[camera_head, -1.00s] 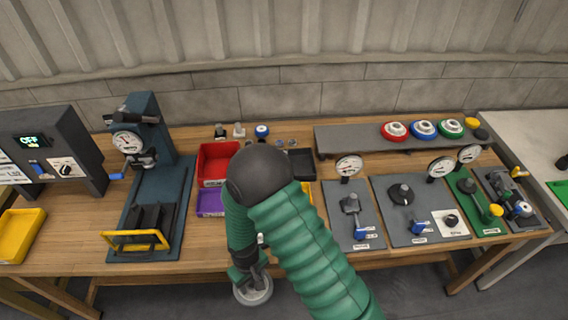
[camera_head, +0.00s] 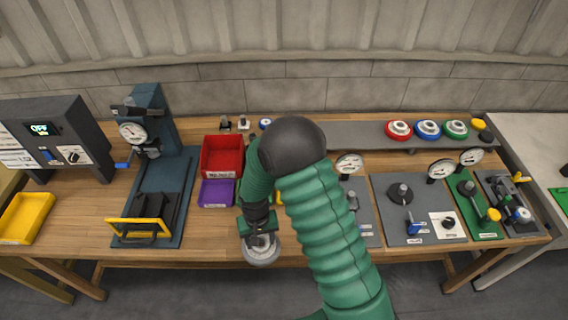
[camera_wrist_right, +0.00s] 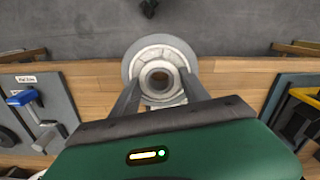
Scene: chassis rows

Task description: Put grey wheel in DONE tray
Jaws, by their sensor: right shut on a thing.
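The grey wheel (camera_head: 262,254) is in my right gripper (camera_head: 262,240), at the front edge of the bench in the head view. The right wrist view shows the wheel (camera_wrist_right: 160,52) between the two fingers of the gripper (camera_wrist_right: 162,92), its round hub towards the camera. The gripper is shut on it. A red tray (camera_head: 222,176), a purple tray (camera_head: 216,205) and a yellow tray (camera_head: 24,238) at the far left are on the bench. Their labels are too small to read, so I cannot tell which is DONE. My left gripper is not in view.
My right arm hides part of the bench's middle. Fixture plates with gauges (camera_head: 405,205) lie to the right. A raised grey shelf (camera_head: 362,134) carries red, blue and green-ringed wheels. Bare wood lies at the left.

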